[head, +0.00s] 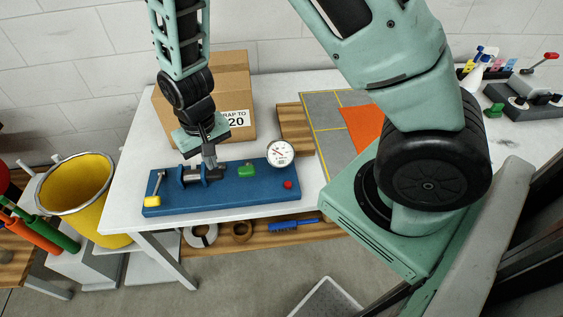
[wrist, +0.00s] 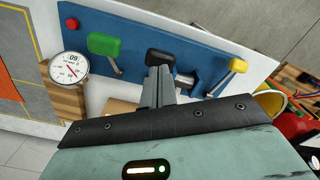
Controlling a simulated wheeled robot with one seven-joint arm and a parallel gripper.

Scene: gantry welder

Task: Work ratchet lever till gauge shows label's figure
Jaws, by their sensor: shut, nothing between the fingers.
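A blue fixture board (head: 222,194) lies on the white table. It carries a round white gauge (head: 280,153), which also shows in the wrist view (wrist: 68,67); its reading is too small to tell. A carton behind has a label (head: 235,120) reading "…RAP TO 20", partly hidden. My gripper (head: 209,163) is shut and empty, pointing down over the middle of the board. In the wrist view its fingertips (wrist: 158,72) are close to a black-capped lever (wrist: 160,56); I cannot tell whether they touch. Green (head: 247,170) and yellow (head: 152,199) handles stand either side.
A red knob (head: 288,184) sits at the board's right end. The carton (head: 190,100) stands close behind my gripper. A wooden block (head: 295,128) and grey mat (head: 322,125) lie to the right. A yellow bucket (head: 80,195) stands left of the table.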

